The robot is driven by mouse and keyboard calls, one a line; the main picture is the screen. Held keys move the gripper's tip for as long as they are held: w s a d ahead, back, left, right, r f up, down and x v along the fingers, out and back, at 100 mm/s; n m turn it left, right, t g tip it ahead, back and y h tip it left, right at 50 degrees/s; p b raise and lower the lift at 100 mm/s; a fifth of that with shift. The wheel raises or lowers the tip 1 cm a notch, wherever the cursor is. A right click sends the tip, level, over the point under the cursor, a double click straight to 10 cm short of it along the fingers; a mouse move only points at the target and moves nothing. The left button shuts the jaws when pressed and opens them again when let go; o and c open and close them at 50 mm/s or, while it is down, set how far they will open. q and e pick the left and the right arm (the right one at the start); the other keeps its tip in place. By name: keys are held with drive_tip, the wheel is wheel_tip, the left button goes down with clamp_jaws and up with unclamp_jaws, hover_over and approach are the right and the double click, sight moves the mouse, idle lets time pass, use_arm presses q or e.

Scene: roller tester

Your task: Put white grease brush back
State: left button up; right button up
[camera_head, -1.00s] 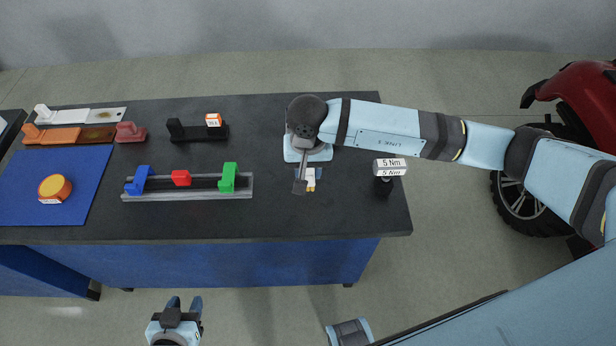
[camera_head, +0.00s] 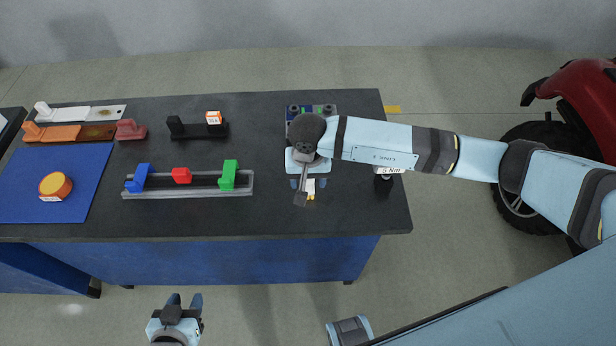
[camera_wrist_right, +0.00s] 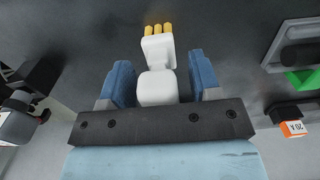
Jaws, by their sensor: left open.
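The white grease brush (camera_head: 311,187), a small white piece with yellow bristle tips, lies on the dark table top below my right wrist. My right gripper (camera_head: 308,184) is over it with its blue fingers apart, one on each side. In the right wrist view the brush (camera_wrist_right: 157,80) stands between the open fingers (camera_wrist_right: 160,85), its yellow tips pointing away from the palm. Grip contact does not show. A white tray (camera_head: 75,115) with a white block and a brown patch is at the far left. My left gripper (camera_head: 184,301) is open and empty in front of the table.
An orange tray (camera_head: 68,133) lies beside the white one, near a blue mat (camera_head: 85,190) with an orange round piece. A rail (camera_head: 205,192) with coloured blocks is mid-table. A dark device (camera_head: 325,108) is behind my wrist; a 5 Nm tool (camera_head: 384,183) is to the right.

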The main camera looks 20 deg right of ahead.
drive_tip(key=shift+r, duration=0.1)
drive_tip(key=shift+r+p, duration=0.25)
drive_tip(key=shift+p, duration=0.1)
wheel_tip(320, 180, up, 11)
drive_tip(key=shift+f+b, duration=0.2)
drive_tip(key=shift+b, duration=0.6)
drive_tip(key=shift+r, duration=0.5)
